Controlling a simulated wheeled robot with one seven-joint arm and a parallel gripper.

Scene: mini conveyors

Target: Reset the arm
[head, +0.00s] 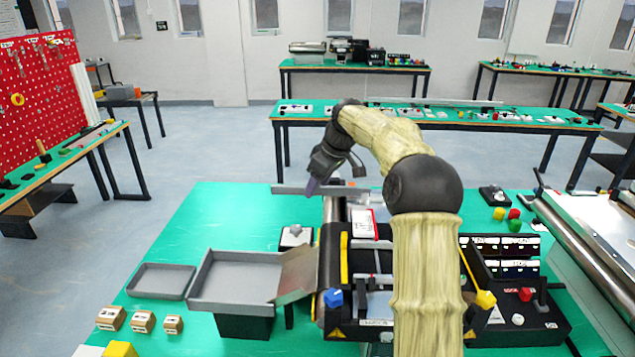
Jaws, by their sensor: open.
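My gripper (316,183) hangs from the raised end of my arm, above the far part of the green table (200,235). It points downward and holds nothing that I can see. Its fingertips are small and dark here, near the end of a grey bar behind the mini conveyor (344,275). My arm, in a pale ribbed sleeve with dark joints, rises from the bottom of the picture and bends to the left. It hides part of the conveyor and the control panel.
A grey tray (236,305) and a smaller tray (161,266) stand left of the conveyor. Wooden blocks (143,321) sit at the front left. A control panel (520,312) and coloured blocks (514,225) are on the right. The table's far left is clear.

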